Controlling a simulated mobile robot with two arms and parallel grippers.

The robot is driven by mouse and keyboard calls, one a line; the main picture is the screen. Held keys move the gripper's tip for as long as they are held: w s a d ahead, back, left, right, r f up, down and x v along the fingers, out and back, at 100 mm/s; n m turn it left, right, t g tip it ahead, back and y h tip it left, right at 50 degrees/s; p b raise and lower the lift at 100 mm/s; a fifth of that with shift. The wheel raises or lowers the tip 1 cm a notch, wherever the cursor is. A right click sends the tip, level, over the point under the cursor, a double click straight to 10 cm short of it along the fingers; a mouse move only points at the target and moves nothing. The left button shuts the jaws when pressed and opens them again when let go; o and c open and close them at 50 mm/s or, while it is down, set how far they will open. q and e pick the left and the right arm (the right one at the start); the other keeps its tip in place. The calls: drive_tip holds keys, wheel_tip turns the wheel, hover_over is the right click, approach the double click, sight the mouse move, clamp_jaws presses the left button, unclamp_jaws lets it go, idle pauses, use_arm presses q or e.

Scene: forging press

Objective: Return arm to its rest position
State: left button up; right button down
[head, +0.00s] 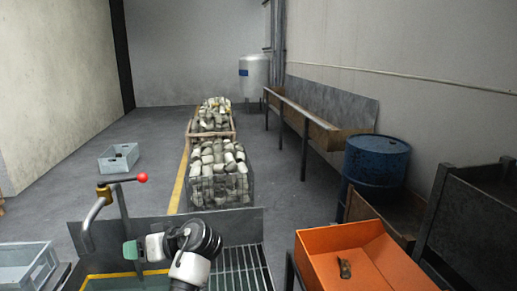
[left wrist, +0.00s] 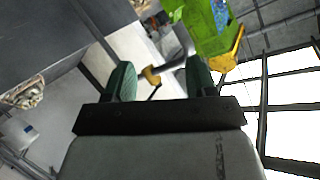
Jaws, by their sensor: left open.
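My left arm (head: 188,262), white and black, is bent low in the middle of the head view. Its gripper (head: 131,250) points left, with a green finger pad showing. In the left wrist view the two green fingers of the gripper (left wrist: 160,82) stand wide apart, with no object clamped between them. A bent metal lever (head: 92,222) with a red ball (head: 142,178) rises to the left of the gripper in the head view. My right gripper is in neither view.
A grey panel (head: 240,222) and a grating (head: 245,265) lie close around my left arm. An orange bin (head: 385,262) with a dark piece (head: 345,268) is at right. Mesh crates of metal parts (head: 220,170), a blue barrel (head: 376,160) and a grey crate (head: 120,165) stand beyond. Floor is clear between.

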use_arm(q)
drive_tip(key=s+f+m+h, duration=0.65)
drive_tip(key=s+f, duration=0.85)
drive_tip(key=f, duration=0.4)
drive_tip(key=s+d+f+m+h, duration=0.1)
drive_tip(key=s+d+m+h, duration=0.2)
drive_tip(key=s, duration=0.6)
drive_tip(key=s+d+f+m+h, duration=0.1)
drive_tip(key=s+d+m+h, duration=0.2)
drive_tip(key=s, duration=0.6)
wheel_tip(320, 180, down, 34)
drive_tip(key=s+r+n+g+h+b, duration=0.1)
drive_tip(key=b, duration=0.5)
drive_tip(key=s+a+f+g+b, duration=0.1)
drive_tip(key=s+a+f+b, duration=0.2)
drive_tip(key=s+f, duration=1.3)
drive_tip(key=shift+a+f+b, duration=0.2)
drive_tip(key=shift+f+b, duration=0.3)
drive_tip(key=shift+f, duration=1.05)
